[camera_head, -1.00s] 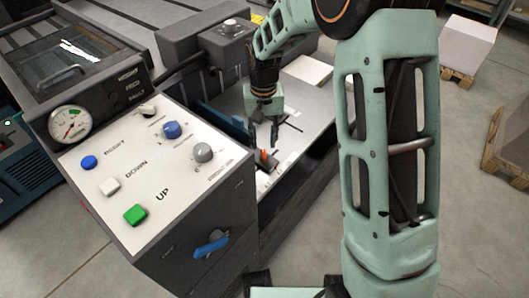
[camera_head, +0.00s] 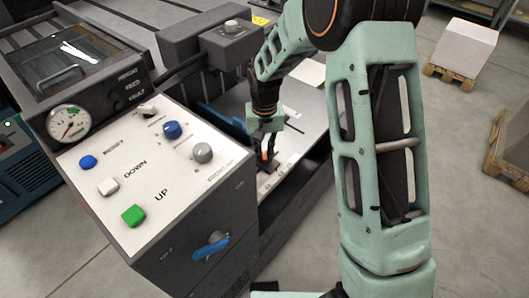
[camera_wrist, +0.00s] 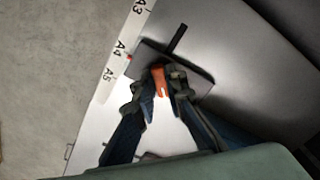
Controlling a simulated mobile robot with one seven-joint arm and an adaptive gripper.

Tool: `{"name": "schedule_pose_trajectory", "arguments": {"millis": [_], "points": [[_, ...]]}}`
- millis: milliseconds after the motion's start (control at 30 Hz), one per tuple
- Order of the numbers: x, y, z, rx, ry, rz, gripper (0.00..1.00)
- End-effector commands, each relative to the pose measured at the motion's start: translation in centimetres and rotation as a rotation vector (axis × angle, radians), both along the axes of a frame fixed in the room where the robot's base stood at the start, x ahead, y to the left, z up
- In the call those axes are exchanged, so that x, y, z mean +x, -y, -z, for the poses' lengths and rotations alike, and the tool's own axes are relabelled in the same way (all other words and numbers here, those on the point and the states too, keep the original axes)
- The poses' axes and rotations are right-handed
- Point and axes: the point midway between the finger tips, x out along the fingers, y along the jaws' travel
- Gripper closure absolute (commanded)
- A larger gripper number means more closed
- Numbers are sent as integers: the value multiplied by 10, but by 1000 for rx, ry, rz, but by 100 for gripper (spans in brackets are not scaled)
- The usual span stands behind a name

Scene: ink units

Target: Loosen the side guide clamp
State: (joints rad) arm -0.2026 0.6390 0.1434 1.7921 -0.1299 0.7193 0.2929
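The side guide clamp shows as a small orange lever (camera_wrist: 159,82) on a dark grey block (camera_wrist: 195,77) at the edge of the machine's metal bed. In the head view the orange lever (camera_head: 270,148) is small and partly hidden by my fingers. My gripper (camera_wrist: 161,86) points down over it, with one fingertip on each side of the lever. The fingers are drawn in close and appear shut on it. In the head view my gripper (camera_head: 268,154) is low over the bed.
A white scale strip (camera_wrist: 117,57) marked A3, A4 and A5 runs along the bed edge beside the block. The control panel (camera_head: 150,170) with buttons and knobs stands left of my arm. A grey box housing (camera_head: 215,45) is behind. Pallets stand on the open floor at right.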

Motion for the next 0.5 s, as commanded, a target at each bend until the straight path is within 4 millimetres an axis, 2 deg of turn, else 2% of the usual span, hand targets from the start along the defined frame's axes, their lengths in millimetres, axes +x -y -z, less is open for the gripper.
{"name": "schedule_pose_trajectory", "arguments": {"millis": [267, 500], "points": [[0, 0, 0, 0, 0, -8, 100], [0, 0, -1, 1, -1, -87, 100]]}}
